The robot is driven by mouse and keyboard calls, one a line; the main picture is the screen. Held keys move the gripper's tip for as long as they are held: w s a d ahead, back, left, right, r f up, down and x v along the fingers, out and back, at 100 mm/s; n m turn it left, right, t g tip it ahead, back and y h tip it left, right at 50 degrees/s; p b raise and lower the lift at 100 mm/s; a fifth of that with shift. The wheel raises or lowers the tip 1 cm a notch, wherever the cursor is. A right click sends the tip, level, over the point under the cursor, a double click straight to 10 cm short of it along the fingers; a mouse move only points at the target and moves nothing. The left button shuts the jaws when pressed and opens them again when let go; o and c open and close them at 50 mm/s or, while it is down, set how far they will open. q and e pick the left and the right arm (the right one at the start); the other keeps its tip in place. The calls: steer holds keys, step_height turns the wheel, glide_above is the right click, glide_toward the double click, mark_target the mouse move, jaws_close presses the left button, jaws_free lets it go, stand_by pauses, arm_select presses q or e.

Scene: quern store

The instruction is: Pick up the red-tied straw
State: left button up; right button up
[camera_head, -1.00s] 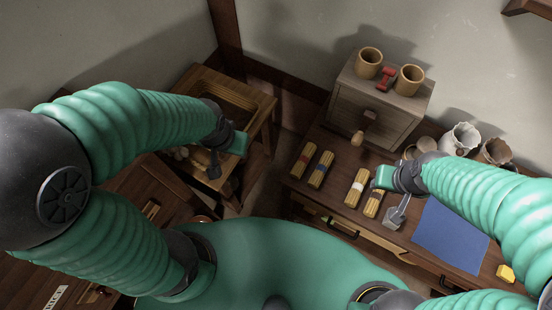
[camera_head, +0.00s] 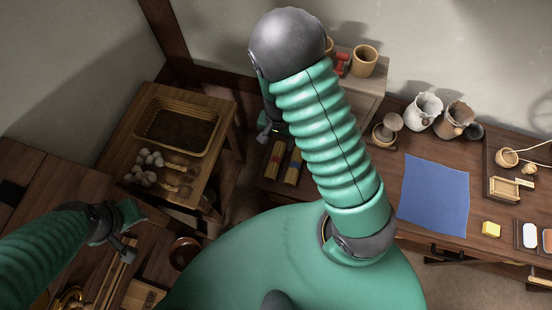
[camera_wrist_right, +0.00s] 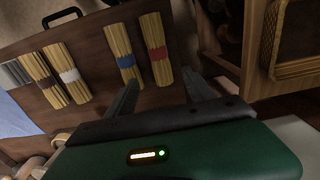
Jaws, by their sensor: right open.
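The red-tied straw (camera_wrist_right: 156,49) is a pale bundle with a red band, lying on the wooden table top. In the head view the red-tied straw (camera_head: 276,158) is left of the blue-tied bundle. My right gripper (camera_wrist_right: 160,77) is open and empty in the wrist view, its two dark fingers apart near the bundle's near end; I cannot tell whether they touch it. In the head view my right gripper (camera_head: 266,131) is mostly hidden by its own arm. My left gripper (camera_head: 130,232) is at the lower left, away from the straw; its jaw opening is unclear.
The blue-tied bundle (camera_wrist_right: 126,57) lies close beside the red-tied one. A white-tied bundle (camera_wrist_right: 68,75) and a dark-tied bundle (camera_wrist_right: 47,78) lie farther left. A wooden cabinet (camera_head: 366,98) stands behind. A stand with a basket tray (camera_head: 210,148) is left, across a gap.

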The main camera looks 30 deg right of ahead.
mark_target(277, 155)
steer(key=f, duration=0.2)
steer(key=f+b, duration=0.1)
steer(key=f, duration=0.2)
steer(key=a+f, duration=0.1)
steer(key=f, duration=0.2)
steer(key=shift+s, duration=0.25)
steer(key=shift+d+f, duration=0.1)
steer(key=shift+f, duration=0.1)
steer(key=shift+w+d, duration=0.1)
steer(key=shift+d, duration=0.1)
steer(key=c, duration=0.4)
steer(key=shift+a, duration=0.25)
steer(key=c, duration=0.8)
jaws_close()
arm_select(q)
steer(key=shift+w+a+f, duration=0.1)
steer(key=shift+a+f, duration=0.1)
steer(key=shift+f, duration=0.35)
steer(key=shift+w+a+f, duration=0.1)
steer(key=shift+a+f, duration=0.05)
steer(key=shift+f, duration=0.35)
arm_select(e)
steer(key=shift+d, duration=0.1)
